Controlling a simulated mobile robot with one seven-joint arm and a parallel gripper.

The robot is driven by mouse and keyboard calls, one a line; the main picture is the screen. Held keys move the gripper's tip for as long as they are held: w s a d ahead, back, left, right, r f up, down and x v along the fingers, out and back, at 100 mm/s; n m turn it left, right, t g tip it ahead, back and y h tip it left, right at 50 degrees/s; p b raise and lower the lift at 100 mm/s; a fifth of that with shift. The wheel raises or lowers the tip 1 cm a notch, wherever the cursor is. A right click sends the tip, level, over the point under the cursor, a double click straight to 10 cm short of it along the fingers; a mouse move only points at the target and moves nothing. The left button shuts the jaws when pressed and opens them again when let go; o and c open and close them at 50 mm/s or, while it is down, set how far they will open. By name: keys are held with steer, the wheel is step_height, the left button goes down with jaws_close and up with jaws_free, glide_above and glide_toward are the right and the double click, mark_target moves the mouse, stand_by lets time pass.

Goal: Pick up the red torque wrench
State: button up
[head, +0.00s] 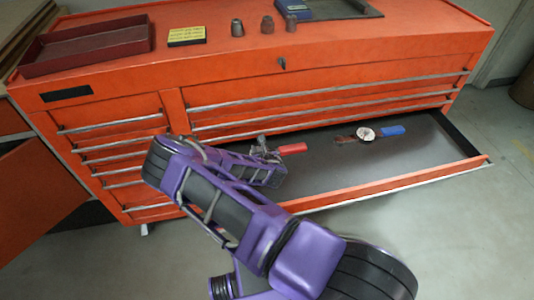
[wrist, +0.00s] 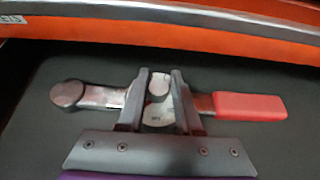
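The red torque wrench lies in the open drawer, and its red handle (head: 293,148) points right in the head view. In the wrist view the wrench lies crosswise, with its red handle (wrist: 249,106) at right, a round grey head (wrist: 67,93) at left and a dial (wrist: 158,116) in the middle. My gripper (wrist: 160,72) is over the middle, its two fingers apart on either side of the dial and its knob. I cannot tell whether the fingers touch the wrench. In the head view my gripper (head: 263,143) partly hides the wrench.
A blue-handled wrench (head: 392,131) with a white dial lies farther right in the drawer (head: 340,180). The drawer's front edge and the orange cabinet face (head: 250,85) bound the space. A red tray (head: 85,47), a yellow box (head: 187,36) and sockets (head: 267,25) stand on top.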

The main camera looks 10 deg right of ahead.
steer(key=shift+s+f, duration=0.15)
steer(key=shift+f, duration=0.15)
jaws_close()
steer(key=shift+s+f, duration=0.15)
steer(key=shift+f, duration=0.05)
steer(key=shift+r, duration=0.15)
steer(key=shift+r, duration=0.1)
